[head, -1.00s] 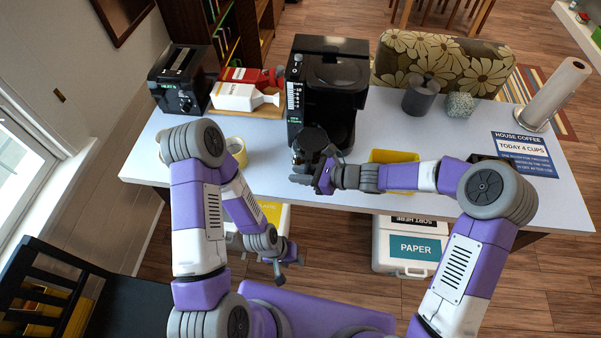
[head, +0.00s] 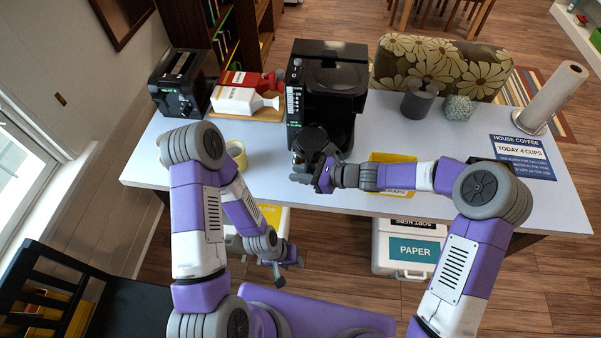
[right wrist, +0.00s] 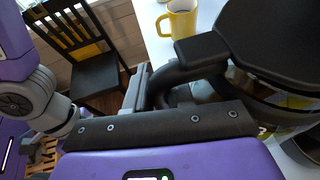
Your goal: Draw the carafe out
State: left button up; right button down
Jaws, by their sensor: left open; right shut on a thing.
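The carafe (head: 308,139) is dark with a black lid, at the front left of the black coffee maker (head: 330,80). My right gripper (head: 322,172) is shut on its handle from the front. In the right wrist view, the carafe's lid (right wrist: 275,40) and black handle (right wrist: 192,60) are close, and the glass body is partly hidden below the lid. I cannot tell whether the carafe still touches the coffee maker's base. My left gripper (head: 284,263) is open and empty, low in front of the table.
A yellow mug (head: 237,152) stands left of the carafe, partly behind my left arm.

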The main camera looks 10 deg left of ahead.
jog(key=shift+r, duration=0.1)
jog(key=r, duration=0.1)
jog(key=s+r+p, duration=0.1)
jog(key=r, duration=0.1)
jog(key=s+r+p, duration=0.1)
jog(key=r, duration=0.1)
dwell(0.5)
jog(key=shift+f, duration=0.1)
